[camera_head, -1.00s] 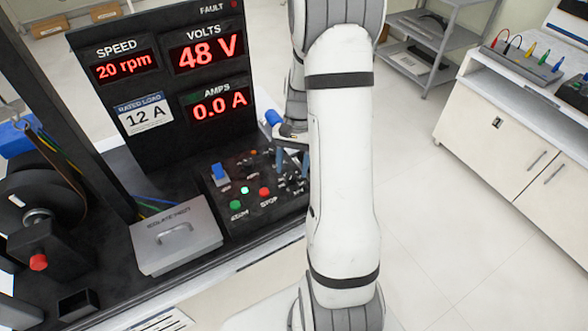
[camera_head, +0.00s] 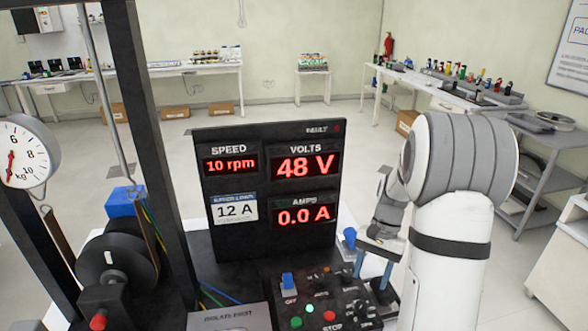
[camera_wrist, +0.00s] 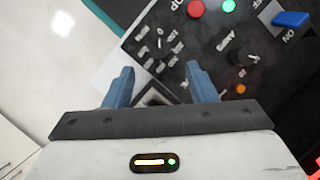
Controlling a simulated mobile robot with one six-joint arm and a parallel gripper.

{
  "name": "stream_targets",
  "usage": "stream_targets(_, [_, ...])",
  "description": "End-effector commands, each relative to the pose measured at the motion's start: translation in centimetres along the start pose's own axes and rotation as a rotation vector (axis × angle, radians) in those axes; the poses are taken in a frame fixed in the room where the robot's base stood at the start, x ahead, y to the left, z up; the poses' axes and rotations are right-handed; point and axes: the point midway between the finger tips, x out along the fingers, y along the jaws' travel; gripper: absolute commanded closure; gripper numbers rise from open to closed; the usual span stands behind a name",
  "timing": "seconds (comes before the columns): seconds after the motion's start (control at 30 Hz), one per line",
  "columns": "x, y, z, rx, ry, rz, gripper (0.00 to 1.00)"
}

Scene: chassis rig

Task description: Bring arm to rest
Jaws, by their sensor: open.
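My gripper (camera_head: 373,268) hangs over the right edge of the control panel (camera_head: 291,296), its two blue fingers apart with nothing between them. In the wrist view the open gripper (camera_wrist: 160,78) points down at the panel's knobs, including a black rotary knob (camera_wrist: 158,44) just beyond the fingers. Whether the fingertips touch the panel cannot be told. My white arm stands at the right of the head view and hides part of the room behind it. A blue switch (camera_head: 287,281), a green button (camera_head: 296,322) and a red button (camera_head: 329,316) show on the panel.
The display board (camera_head: 268,190) rises behind the panel, reading 10 rpm, 48 V and 0.0 A. A black drum (camera_head: 118,262), a dark post (camera_head: 158,130) and a dial scale (camera_head: 28,152) stand left. A grey shelf (camera_head: 545,165) stands right. Open floor lies behind the rig.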

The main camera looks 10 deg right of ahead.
Motion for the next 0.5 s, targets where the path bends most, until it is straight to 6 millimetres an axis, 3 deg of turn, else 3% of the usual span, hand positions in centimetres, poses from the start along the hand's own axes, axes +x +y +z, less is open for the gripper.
stream_targets(0.17, [-1.8, -0.8, 2.9, -0.082, 0.076, 0.008, 0.48])
stream_targets(0.5, [-4.8, -1.5, 13.4, -0.387, 0.338, 0.032, 0.48])
